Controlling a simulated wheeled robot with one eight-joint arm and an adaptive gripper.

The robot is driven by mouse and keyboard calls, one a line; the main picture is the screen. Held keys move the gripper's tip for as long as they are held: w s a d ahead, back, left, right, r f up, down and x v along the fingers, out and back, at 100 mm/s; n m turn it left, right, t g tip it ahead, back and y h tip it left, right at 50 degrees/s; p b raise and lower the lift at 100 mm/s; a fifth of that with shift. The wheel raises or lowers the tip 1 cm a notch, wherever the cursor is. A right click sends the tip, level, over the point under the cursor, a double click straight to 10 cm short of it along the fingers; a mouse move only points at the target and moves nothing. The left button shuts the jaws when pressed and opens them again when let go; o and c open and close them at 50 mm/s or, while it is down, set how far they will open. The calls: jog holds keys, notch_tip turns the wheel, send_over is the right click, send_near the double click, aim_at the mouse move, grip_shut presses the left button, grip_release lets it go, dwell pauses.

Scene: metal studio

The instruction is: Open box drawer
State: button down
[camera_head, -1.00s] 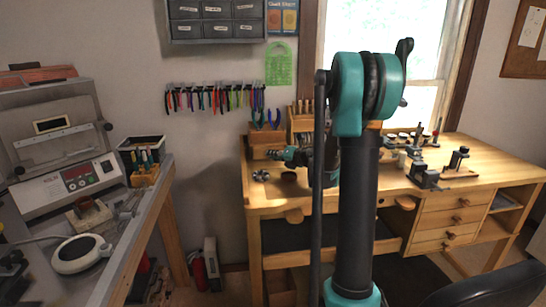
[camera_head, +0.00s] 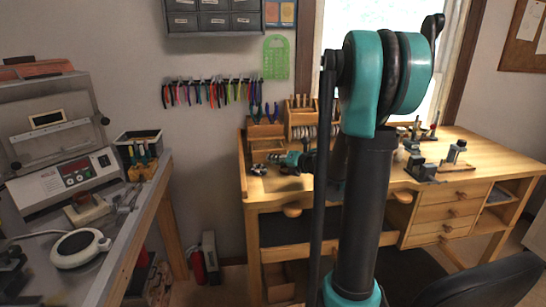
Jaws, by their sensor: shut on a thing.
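A small wooden box (camera_head: 264,131) with tools standing in its top sits at the back left of the wooden workbench. My gripper (camera_head: 273,160) is low in front of this box, just above the bench top. It is small and dark in the picture, with a teal wrist behind it. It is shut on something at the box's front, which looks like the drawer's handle. The fingertips and handle are too small to make out, and how far the drawer is out cannot be told. My upright arm hides part of the bench to the right.
The workbench (camera_head: 470,158) carries small tools and vises on its right and has drawers below. A metal side bench (camera_head: 140,205) with a machine (camera_head: 65,175) stands at the left. A dark chair (camera_head: 490,285) is at the lower right. Pliers hang on the wall.

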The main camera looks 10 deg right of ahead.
jog(key=shift+d, duration=0.1)
jog(key=c, duration=1.8)
grip_release()
jog(key=v, duration=1.2)
jog(key=shift+s, duration=0.1)
